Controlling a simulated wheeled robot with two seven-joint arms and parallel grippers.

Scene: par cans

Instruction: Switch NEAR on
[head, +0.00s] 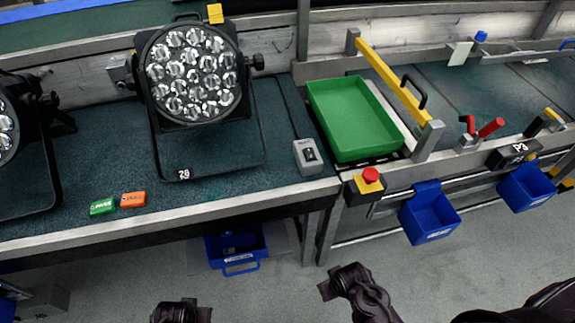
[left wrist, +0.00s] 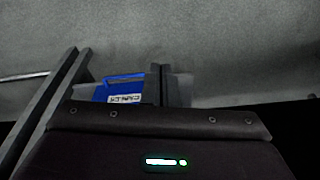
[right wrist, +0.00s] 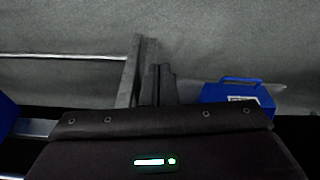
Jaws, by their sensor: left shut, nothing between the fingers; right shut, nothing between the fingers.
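A grey switch box (head: 308,157) with a dark rocker stands on the bench's right end; its cable runs back along the bench. I cannot read a NEAR label on anything. A black par can (head: 196,75) with many clear lenses stands on its yoke on the bench, its face toward me. A second par can (head: 8,130) is cut off at the left edge. My left gripper (head: 180,312) is shut and empty, low in front of the bench. My right gripper (head: 338,282) is shut and empty, below the red button, apart from everything.
A green tray (head: 350,118) sits right of the switch box. A red button on a yellow box (head: 369,180) is on the front rail. Green (head: 103,206) and orange (head: 133,199) tags lie on the bench. Blue bins (head: 430,214) hang at right; a blue crate (head: 236,247) is below.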

